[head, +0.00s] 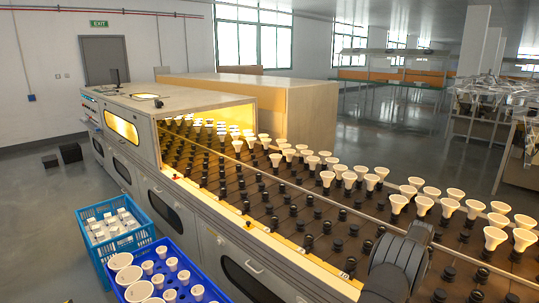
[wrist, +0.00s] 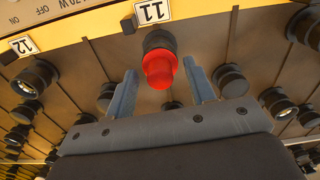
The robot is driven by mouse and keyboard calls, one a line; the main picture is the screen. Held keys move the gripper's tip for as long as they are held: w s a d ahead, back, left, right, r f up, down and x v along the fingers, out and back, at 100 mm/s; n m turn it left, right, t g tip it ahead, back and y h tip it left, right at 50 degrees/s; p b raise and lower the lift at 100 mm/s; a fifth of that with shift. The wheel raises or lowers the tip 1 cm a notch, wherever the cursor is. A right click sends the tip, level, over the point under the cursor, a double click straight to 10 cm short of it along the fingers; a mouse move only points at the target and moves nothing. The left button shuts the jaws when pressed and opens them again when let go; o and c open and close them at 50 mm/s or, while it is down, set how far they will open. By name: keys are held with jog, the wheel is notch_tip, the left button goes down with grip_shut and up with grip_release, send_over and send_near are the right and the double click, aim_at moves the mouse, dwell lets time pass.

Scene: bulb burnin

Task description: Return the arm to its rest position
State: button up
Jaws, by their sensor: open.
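My gripper (wrist: 159,67) shows in the wrist view with its two grey-blue fingers apart and nothing held between them. Beyond the fingertips, a red cap-like piece (wrist: 158,70) sits on a black socket (wrist: 157,40) beside the label 11. The fingers lie either side of it in the picture, and I see no contact. In the head view my dark arm link (head: 398,265) stands at the lower right, over the near edge of the rack; the gripper itself is not clear there.
The long rack (head: 285,215) holds rows of black sockets, many with white bulbs (head: 497,237). It runs into a lit oven-like housing (head: 205,100). A light-blue crate (head: 88,245) and a dark-blue crate (head: 205,272) of white bulbs stand at the lower left.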

jog(key=shift+r, duration=0.2)
notch_tip(320, 180, up, 17)
notch_tip(320, 180, down, 18)
jog(key=shift+r, duration=0.15)
notch_tip(320, 180, up, 9)
jog(key=shift+f, duration=0.15)
jog(key=shift+s+d, duration=0.4)
jog(key=shift+s, duration=0.2)
jog(key=shift+s+d, duration=0.4)
jog(key=shift+s, duration=0.2)
jog(key=shift+o, duration=0.4)
